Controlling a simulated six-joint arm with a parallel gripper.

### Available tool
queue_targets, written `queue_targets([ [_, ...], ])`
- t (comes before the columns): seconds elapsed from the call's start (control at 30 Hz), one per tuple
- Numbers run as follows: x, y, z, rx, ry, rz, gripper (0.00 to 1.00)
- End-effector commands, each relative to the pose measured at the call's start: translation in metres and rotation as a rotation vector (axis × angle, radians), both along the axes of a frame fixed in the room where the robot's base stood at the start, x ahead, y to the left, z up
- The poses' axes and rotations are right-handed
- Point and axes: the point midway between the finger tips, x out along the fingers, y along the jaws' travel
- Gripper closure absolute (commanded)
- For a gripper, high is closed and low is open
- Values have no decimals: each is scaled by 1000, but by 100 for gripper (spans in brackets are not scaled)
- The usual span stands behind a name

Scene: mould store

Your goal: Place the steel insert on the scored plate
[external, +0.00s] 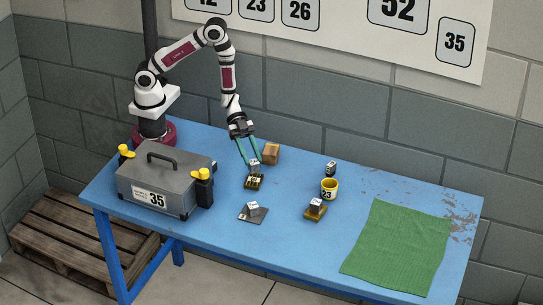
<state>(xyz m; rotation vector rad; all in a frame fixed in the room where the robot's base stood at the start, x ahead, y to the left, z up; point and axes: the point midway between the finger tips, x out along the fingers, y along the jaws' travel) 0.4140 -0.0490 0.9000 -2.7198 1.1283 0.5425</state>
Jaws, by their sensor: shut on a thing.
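My gripper (254,164) reaches down with its teal fingers shut on a small steel block (254,168), seemingly the steel insert. The block is at a dark yellow marked plate (254,183); I cannot tell whether it touches it. Nearer the front, a grey plate (244,217) bears another small steel block (253,207). To the right, a brass-coloured plate (315,215) bears a similar block (317,204). The scoring is too small to see, so I cannot tell which plate is the scored one.
A brown wooden block (271,153) stands close behind my gripper. A grey case (166,182) marked 35 fills the table's left. A green cloth (398,248) lies at right.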

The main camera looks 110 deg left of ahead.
Motion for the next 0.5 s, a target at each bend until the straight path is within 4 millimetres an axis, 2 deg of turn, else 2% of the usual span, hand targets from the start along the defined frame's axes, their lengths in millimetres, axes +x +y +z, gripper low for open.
queue_targets([
  [0.1, -1, -1, -27, -2, 5, 0, 100],
  [0.17, 0, -1, -35, -2, 3, 0, 100],
  [0.5, 0, -1, -39, 0, 0, 0, 100],
])
